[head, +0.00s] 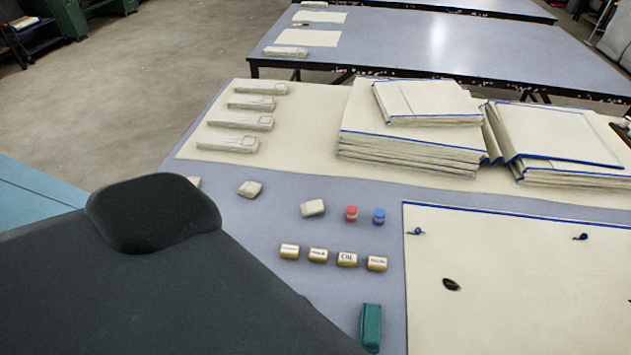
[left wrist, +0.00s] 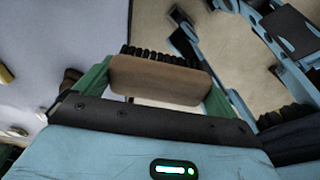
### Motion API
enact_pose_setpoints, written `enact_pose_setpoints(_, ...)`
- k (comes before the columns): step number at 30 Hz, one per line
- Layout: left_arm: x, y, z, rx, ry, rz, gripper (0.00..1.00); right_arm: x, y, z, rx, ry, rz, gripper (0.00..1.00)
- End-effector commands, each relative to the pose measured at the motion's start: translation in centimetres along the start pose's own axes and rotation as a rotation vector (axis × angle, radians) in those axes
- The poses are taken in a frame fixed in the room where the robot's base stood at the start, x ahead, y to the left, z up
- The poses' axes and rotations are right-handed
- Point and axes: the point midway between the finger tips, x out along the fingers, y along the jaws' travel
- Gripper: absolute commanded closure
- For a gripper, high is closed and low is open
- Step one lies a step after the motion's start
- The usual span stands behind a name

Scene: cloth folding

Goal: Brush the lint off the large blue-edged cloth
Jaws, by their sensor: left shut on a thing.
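The large blue-edged cloth (head: 520,290) lies flat at the lower right of the head view. Its blue edge runs along the far side, and its right and near parts are cut off by the frame. Two small dark blue tufts and a dark brown bit (head: 451,284) lie on it. In the left wrist view my left gripper (left wrist: 158,87) is shut on a brush (left wrist: 155,78) with a wooden back and black bristles. The brush is apart from the cloth, which I cannot make out in that view. My right gripper is not in view.
Folded blue-edged cloths (head: 410,140) are stacked at the back. Several small folded bundles (head: 240,122) lie left of them. Labelled gold rolls (head: 347,260), a red spool (head: 351,213), a blue spool (head: 379,216) and a green block (head: 371,328) stand left of the cloth.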

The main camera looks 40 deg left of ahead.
Motion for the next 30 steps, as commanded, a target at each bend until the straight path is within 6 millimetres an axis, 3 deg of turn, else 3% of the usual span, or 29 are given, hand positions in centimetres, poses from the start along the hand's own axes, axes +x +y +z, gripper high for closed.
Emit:
enact_pose_setpoints(8, -0.3, 1.5, 0.1, 0.102, -0.001, 0.018, 0.23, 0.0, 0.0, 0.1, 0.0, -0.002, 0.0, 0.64)
enact_pose_setpoints(17, -2.4, 7.6, 0.0, 0.583, 0.001, 0.08, 0.23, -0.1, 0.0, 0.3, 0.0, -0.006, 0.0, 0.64)
enact_pose_setpoints(30, -7.7, 16.1, -0.5, 1.335, 0.002, 0.171, 0.23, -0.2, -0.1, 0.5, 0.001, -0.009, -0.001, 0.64)
